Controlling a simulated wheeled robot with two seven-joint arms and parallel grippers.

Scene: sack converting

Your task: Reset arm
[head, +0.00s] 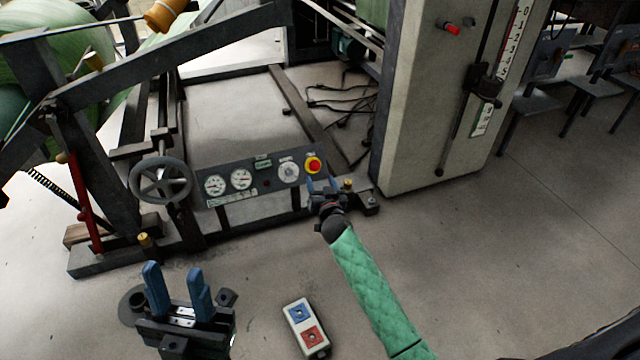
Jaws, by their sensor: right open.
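My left gripper (175,280) is at the lower left, its two blue fingers apart with nothing between them. My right gripper (323,186) is at the end of the arm with the green quilted sleeve. The dark control panel (266,181) carries two round gauges, a dial and this button. A grey handwheel (161,182) stands left of the panel.
A white box (305,327) with a blue and a red button is at bottom centre. A tall grey machine column (425,100) with a red button and scale rises behind the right gripper. Cables (345,105) lie behind the panel. Open floor (530,240) is at right.

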